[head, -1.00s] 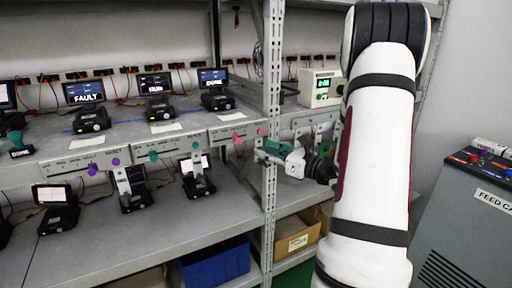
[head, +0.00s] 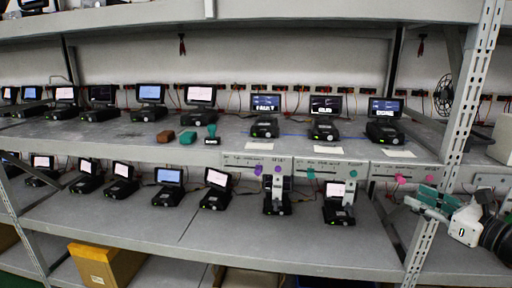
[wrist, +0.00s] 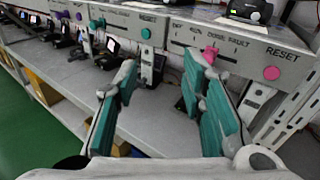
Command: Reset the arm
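My gripper (head: 432,202) is at the right edge of the head view, in front of the rack's upright post. Its teal-padded fingers also show in the wrist view (wrist: 165,105), spread apart with nothing between them. Beyond them in the wrist view is a control panel (wrist: 240,45) on the shelf edge, with a pink knob (wrist: 210,54) and a round pink RESET button (wrist: 271,73). The gripper appears apart from the panel. Most of my arm is outside the head view.
The perforated rack post (head: 455,130) stands close to my gripper. Several small devices with screens line both shelves; one screen reads FAULT (head: 265,103) and another DONE (head: 385,107). A yellow box (head: 105,262) sits low at left. The green floor (wrist: 35,120) at left looks clear.

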